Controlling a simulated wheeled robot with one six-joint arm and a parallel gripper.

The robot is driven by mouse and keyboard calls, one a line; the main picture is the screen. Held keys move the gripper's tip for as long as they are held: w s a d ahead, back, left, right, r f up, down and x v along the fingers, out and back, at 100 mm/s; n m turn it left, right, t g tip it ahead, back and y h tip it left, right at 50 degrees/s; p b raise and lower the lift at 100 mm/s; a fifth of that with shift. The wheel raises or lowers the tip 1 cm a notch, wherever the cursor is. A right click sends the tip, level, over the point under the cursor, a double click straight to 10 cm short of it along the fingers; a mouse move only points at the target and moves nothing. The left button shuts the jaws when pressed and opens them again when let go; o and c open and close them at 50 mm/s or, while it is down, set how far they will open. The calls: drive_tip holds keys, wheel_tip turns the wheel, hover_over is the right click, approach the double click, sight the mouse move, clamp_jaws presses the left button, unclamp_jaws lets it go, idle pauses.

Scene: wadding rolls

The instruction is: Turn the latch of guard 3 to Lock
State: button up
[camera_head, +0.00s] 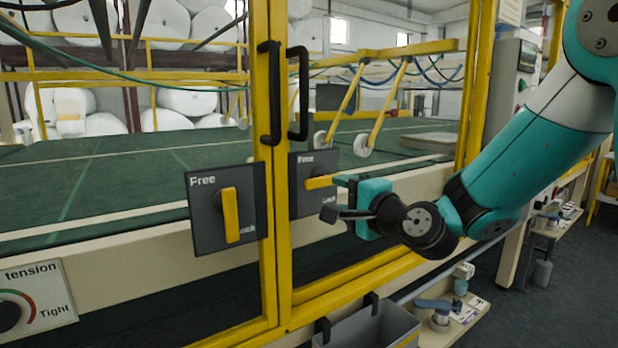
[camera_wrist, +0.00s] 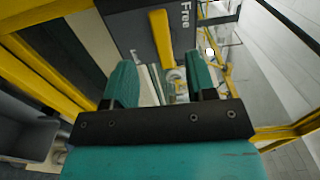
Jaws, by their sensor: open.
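Two dark latch plates show in the head view. The right plate (camera_head: 301,200) has a yellow handle (camera_head: 319,182) lying about level; part of the plate is hidden by my gripper. The left plate (camera_head: 205,235) has a yellow handle (camera_head: 231,215) standing near upright. Both read Free at the top, with the Lock word lower right partly covered. No guard number is readable. My gripper (camera_head: 332,198) is open at the right plate. In the wrist view, the yellow handle (camera_wrist: 160,38) appears between and beyond the open fingertips (camera_wrist: 160,72); contact cannot be told.
Yellow guard frames carry black pull handles (camera_head: 299,93) above the plates. A tension dial plate (camera_head: 36,300) is at lower left. A grey bin (camera_head: 372,330) hangs below my gripper. White rolls (camera_head: 187,95) lie behind the green table (camera_head: 110,190).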

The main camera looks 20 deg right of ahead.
sight(315, 184)
drive_tip(key=p+x, duration=0.2)
drive_tip(key=x, duration=0.9)
drive_tip(key=shift+w+a+f, duration=0.1)
drive_tip(key=shift+w, duration=0.1)
clamp_jaws()
